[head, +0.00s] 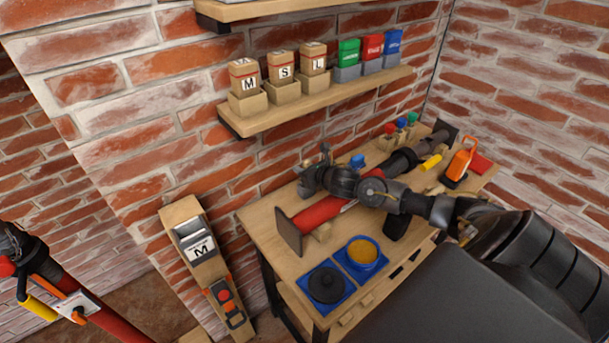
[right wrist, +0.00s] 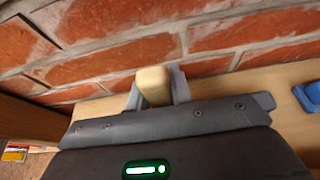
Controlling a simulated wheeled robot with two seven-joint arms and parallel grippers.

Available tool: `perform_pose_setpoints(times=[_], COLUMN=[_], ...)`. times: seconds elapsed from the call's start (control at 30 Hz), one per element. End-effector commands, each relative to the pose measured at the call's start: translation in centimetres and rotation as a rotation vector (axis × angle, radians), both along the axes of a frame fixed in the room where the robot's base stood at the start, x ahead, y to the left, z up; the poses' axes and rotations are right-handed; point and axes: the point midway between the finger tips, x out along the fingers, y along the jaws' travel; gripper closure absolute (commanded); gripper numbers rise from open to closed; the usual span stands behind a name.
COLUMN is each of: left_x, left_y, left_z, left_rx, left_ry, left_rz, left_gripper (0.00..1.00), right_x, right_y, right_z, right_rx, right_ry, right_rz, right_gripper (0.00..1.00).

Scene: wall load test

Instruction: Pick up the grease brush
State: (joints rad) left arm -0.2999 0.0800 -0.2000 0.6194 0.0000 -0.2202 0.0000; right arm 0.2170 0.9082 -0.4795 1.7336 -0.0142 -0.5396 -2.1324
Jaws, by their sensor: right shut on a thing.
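My right gripper (head: 314,170) is over the far left part of the workbench, close to the brick wall. In the right wrist view its two grey fingers (right wrist: 154,88) are shut on a pale tan, wood-like piece (right wrist: 153,84), which looks like the handle of the grease brush. Only this end of it shows; bristles are not visible. In the head view I cannot make out the held piece clearly. My left gripper is not recognisable in either view.
A shelf (head: 330,101) with boxes is above. A red pipe (head: 112,317) is at lower left.

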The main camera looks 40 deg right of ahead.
Motion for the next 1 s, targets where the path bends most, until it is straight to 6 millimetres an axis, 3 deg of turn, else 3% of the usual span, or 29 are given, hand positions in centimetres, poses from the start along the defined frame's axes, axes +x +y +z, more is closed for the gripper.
perform_pose_setpoints(times=[0.27, 0.6, 0.67, 0.87, 1.0], left_x=[0.0, 0.0, 0.0, 0.0, 0.0], left_y=[0.0, 0.0, 0.0, -0.1, -0.1], left_z=[1.7, 5.4, 4.2, 2.7, 0.4], left_rx=[0.0, 0.0, 0.0, -0.001, -0.001], left_ry=[0.0, 0.0, -0.001, -0.001, -0.001], left_rz=[0.0, 0.0, 0.0, 0.0, 0.0], left_gripper=[0.64, 0.64, 0.64, 0.64, 0.64], right_x=[0.0, 0.0, 0.1, 0.2, 0.3], right_y=[0.0, 0.0, 1.5, 6.3, 10.4], right_z=[2.4, 7.9, 6.8, 6.7, 6.3], right_rx=[-0.002, -0.002, 0.003, 0.005, 0.005], right_ry=[-0.002, -0.003, -0.002, -0.005, -0.007], right_rz=[0.002, 0.001, 0.004, 0.004, 0.005], right_gripper=[1.0, 1.0, 1.0, 1.0, 1.0])
